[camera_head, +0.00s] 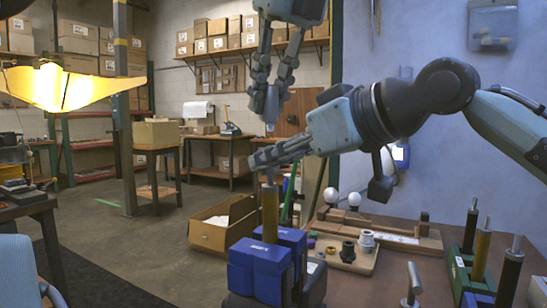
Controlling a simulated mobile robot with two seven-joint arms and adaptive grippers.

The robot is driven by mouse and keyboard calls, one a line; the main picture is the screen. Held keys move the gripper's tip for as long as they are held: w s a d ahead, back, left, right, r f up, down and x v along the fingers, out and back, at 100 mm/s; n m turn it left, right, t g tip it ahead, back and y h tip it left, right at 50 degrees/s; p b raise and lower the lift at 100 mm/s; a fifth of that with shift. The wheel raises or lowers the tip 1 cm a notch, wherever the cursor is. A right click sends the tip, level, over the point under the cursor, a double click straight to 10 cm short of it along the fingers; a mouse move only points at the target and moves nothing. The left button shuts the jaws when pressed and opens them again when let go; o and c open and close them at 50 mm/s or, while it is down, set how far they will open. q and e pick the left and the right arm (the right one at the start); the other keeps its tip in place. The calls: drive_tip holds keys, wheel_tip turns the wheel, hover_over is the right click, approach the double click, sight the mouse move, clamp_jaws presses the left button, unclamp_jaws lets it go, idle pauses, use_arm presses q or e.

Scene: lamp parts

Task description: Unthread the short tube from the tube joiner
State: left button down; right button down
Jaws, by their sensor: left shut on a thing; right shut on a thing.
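My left gripper (271,108) hangs fingers-down at the upper middle. It is shut on a short grey cylindrical piece (272,102), which looks like the short tube; a narrower end shows below the fingers. My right gripper (256,160) comes in from the right just below it, fingers pointing left. It is shut on a part mostly hidden by its fingers, which by its place in line under the grey piece looks like the tube joiner. A brass-coloured tube (270,215) stands upright below the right gripper. I cannot tell whether the parts are still threaded together.
A blue block fixture (258,268) is around the foot of the brass tube. A wooden tray with small fittings (345,256) lies right of it. Several upright tubes (481,255) stand in coloured blocks at the right. A cardboard box (222,222) is behind at left.

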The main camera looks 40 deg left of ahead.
drive_tip(key=c, duration=1.3)
unclamp_jaws()
drive_tip(key=shift+o, duration=0.2)
